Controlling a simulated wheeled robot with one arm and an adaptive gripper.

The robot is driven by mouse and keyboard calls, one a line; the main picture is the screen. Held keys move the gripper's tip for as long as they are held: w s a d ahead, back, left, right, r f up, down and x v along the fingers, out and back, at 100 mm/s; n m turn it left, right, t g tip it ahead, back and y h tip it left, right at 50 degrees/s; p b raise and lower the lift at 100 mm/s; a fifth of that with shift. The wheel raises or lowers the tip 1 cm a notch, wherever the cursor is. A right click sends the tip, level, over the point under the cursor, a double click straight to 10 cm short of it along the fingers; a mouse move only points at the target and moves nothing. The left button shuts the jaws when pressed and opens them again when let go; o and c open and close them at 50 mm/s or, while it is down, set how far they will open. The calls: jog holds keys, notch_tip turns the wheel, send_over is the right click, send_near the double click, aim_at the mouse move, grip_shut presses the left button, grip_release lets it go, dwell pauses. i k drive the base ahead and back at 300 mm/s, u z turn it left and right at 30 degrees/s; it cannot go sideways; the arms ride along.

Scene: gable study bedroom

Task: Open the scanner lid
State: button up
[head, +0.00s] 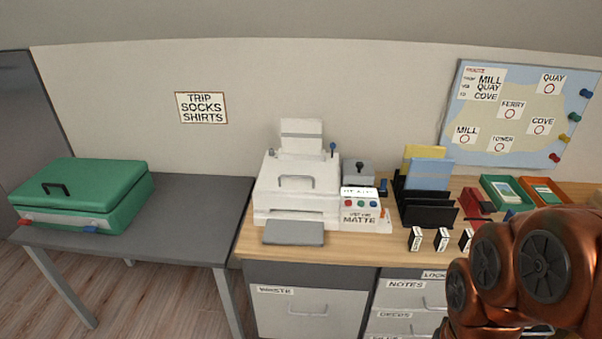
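The white scanner-printer (297,188) stands on the wooden desk top, left of the middle. Its lid (296,172) is shut, with a handle on its front (296,181). A sheet of paper stands upright at its back, and a grey tray (294,232) juts out in front. A panel with colored buttons (361,203) and a "MATTE" label is on its right. My arm's copper-colored links fill the lower right, right of the scanner and apart from it. My gripper's fingers are not visible.
A black file rack (427,212) with folders, small labelled blocks (442,239) and a green tray (489,180) stand right of the scanner. A green case (84,196) sits on the grey table (190,215). That table's right side is clear. Drawers (307,310) are below the desk.

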aim_at(298, 170)
jog(key=u, duration=0.05)
jog(key=k, duration=0.95)
jog(key=z, duration=0.2)
jog(key=i, duration=0.85)
jog(key=u, duration=0.95)
jog(key=i, duration=0.55)
jog(key=u, duration=0.55)
